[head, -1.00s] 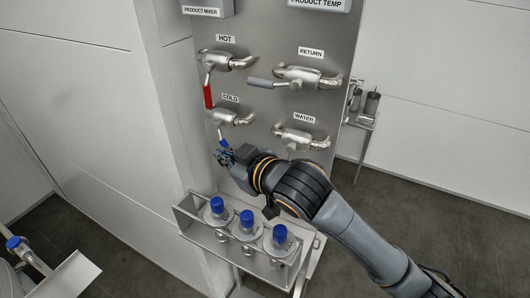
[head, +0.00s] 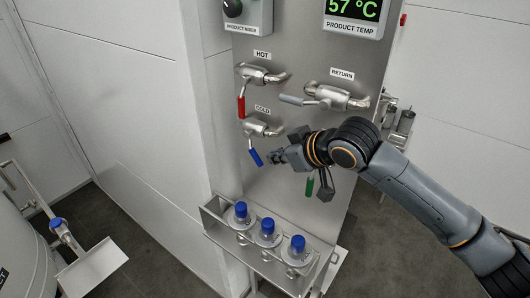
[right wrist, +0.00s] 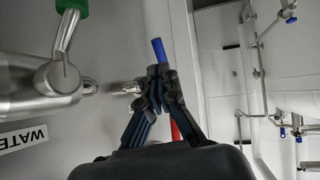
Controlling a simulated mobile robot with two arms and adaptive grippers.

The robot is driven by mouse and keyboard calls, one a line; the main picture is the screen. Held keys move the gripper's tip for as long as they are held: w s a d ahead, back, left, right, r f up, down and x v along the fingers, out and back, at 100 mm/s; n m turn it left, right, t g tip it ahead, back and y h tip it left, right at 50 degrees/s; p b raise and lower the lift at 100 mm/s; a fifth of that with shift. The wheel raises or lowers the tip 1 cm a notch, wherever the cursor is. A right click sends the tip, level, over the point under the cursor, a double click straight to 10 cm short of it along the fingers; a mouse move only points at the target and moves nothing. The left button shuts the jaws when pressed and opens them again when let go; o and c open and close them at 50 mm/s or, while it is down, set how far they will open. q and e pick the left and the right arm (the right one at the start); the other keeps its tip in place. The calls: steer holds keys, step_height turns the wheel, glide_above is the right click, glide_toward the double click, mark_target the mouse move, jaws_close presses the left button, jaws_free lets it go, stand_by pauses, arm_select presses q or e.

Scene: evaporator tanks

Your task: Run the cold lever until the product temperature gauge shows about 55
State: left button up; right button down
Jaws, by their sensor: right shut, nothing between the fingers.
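The product temperature gauge (head: 352,12) shows a green 57 °C at the top of the panel in the head view. The cold lever (head: 256,157), with a blue handle, hangs below the valve marked COLD (head: 260,127) and leans down to the right. My right gripper (head: 271,157) is shut and empty, just right of the blue handle. In the right wrist view the blue handle (right wrist: 158,49) shows just beyond the fingertips (right wrist: 163,70); I cannot tell whether they touch. My left gripper is not in view.
The red hot lever (head: 241,106) hangs above the cold one. The grey return lever (head: 291,99) points left. A green lever (head: 309,187) hangs below my right arm. A shelf (head: 225,230) with blue-capped bottles (head: 267,229) juts out below.

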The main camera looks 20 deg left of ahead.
mark_target(258, 160)
steer(key=p+x, duration=0.1)
steer(key=x, duration=0.3)
steer(key=shift+w+a+p, duration=0.1)
steer(key=shift+a+p, duration=0.15)
steer(key=shift+p, duration=0.05)
steer(key=shift+x, duration=0.8)
steer(key=shift+d+f, duration=0.1)
steer(key=shift+d, duration=0.05)
